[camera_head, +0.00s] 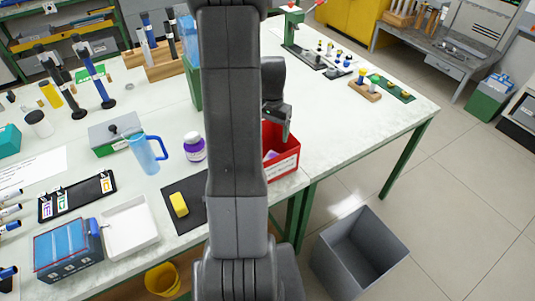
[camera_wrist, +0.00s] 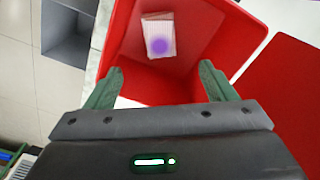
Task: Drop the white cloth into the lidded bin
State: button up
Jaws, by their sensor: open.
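My gripper (camera_wrist: 160,70) is open, its two green fingers apart with nothing between them. In the head view my gripper (camera_head: 286,128) is partly behind my arm, over a red bin (camera_head: 284,166) at the table edge. The wrist view looks into this open red bin (camera_wrist: 215,70). A small white piece with a round purple spot (camera_wrist: 158,35) lies inside, beyond the fingertips. It may be the white cloth; I cannot tell for sure. A flat red panel (camera_wrist: 285,90) lies beside the bin; whether it is its lid is unclear.
A grey open bin (camera_head: 325,262) stands on the floor right of the table. The table's right part (camera_head: 370,125) is mostly clear.

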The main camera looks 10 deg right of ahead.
notch_tip(320, 180, up, 12)
jog(key=b, duration=0.1)
dwell(0.5)
notch_tip(320, 180, down, 14)
jog(key=p, duration=0.2)
jog(key=shift+r+p, duration=1.05)
jog(key=shift+r, duration=1.15)
jog(key=shift+f, duration=0.1)
